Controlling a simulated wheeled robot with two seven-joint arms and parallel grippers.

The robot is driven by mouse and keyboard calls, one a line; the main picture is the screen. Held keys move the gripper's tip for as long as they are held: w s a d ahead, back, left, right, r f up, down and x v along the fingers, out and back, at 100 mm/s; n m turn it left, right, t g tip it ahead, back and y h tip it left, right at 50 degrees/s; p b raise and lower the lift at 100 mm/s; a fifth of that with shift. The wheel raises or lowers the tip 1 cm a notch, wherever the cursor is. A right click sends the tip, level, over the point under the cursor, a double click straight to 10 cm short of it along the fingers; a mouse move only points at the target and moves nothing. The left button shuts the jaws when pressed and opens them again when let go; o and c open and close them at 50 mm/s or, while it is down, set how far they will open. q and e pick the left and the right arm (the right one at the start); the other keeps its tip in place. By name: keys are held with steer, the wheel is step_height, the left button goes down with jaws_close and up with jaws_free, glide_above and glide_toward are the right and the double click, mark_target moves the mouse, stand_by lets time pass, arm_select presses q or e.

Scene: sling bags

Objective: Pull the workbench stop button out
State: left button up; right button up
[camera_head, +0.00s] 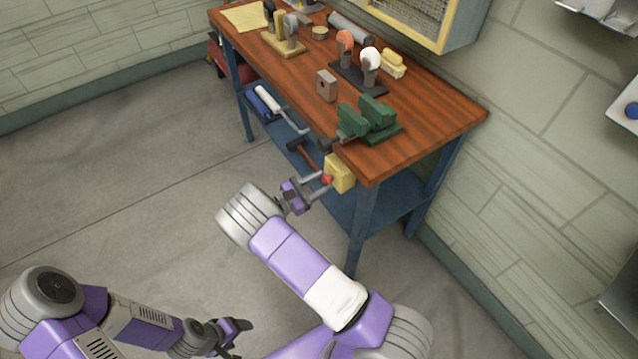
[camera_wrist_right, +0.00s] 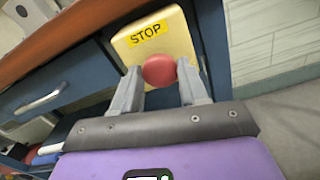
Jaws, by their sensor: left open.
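The red stop button (camera_head: 327,179) sticks out from a yellow box (camera_head: 341,173) on the front edge of the workbench, near its right corner. In the right wrist view the red button (camera_wrist_right: 159,70) sits below a black STOP label on the yellow box (camera_wrist_right: 178,40). My right gripper (camera_head: 326,180) is at the button, with one finger on each side of it. Both fingertips (camera_wrist_right: 160,75) look very close to the button; I cannot tell whether they press on it. My left gripper (camera_head: 238,338) is open and empty, low over the floor, far from the bench.
The wooden bench top (camera_head: 440,115) holds a green vise (camera_head: 370,118), a grey block (camera_head: 326,85) and several tools on stands. A blue lower shelf (camera_head: 400,202) and a bench leg (camera_head: 362,230) lie below the box. The floor (camera_head: 130,150) at the left is clear.

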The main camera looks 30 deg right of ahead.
jaws_close()
steer(key=shift+a, duration=0.9)
steer(key=o, duration=0.6)
jaws_free()
steer(key=a+p, duration=0.1)
steer(key=a, duration=0.6)
steer(key=shift+s+a, duration=0.3)
steer(key=shift+s, duration=0.1)
